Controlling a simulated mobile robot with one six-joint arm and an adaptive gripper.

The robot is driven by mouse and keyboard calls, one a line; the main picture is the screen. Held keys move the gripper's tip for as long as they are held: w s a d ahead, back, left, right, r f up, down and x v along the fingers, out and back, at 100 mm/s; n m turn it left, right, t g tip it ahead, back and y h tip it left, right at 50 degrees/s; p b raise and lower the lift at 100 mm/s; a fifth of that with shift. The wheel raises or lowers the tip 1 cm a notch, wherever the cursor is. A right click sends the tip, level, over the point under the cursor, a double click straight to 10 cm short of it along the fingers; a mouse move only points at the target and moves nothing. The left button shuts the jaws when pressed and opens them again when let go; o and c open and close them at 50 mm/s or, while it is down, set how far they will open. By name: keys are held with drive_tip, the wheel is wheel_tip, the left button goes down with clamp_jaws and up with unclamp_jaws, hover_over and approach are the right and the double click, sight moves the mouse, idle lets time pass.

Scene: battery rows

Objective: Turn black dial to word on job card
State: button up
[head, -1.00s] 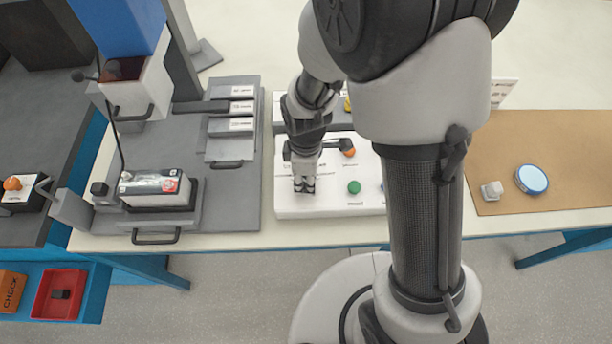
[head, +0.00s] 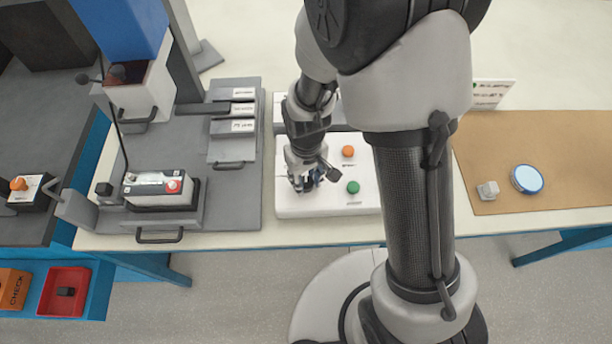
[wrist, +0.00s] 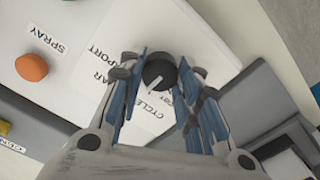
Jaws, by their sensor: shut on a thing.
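The black dial (wrist: 160,70) sits on a white panel and shows between my fingers in the wrist view. A white pointer line on it points to the lower left in that view, near the word "CYCLE"; I cannot tell whether it lines up exactly. Partly hidden words ending in "PORT" and "AR" are also printed beside it. My gripper (wrist: 166,82) is shut on the dial, its blue-padded fingers on either side. In the head view my gripper (head: 306,184) is low over the panel and hides the dial. A white card (head: 492,94) stands behind my arm, its text too small to read.
The white panel (head: 300,207) also has an orange button (head: 348,151) and a green button (head: 353,187). The orange one, labelled "SPRAY", shows in the wrist view. A battery (head: 158,188) sits in a grey fixture at left. A brown mat (head: 560,150) lies at right.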

sight(306, 182)
drive_tip(key=m, duration=0.5)
drive_tip(key=shift+p, duration=0.35)
drive_tip(key=m, duration=0.6)
drive_tip(key=shift+p, duration=0.3)
drive_tip(key=shift+m, duration=0.3)
drive_tip(key=o, duration=1.1)
wheel_tip(306, 182, up, 12)
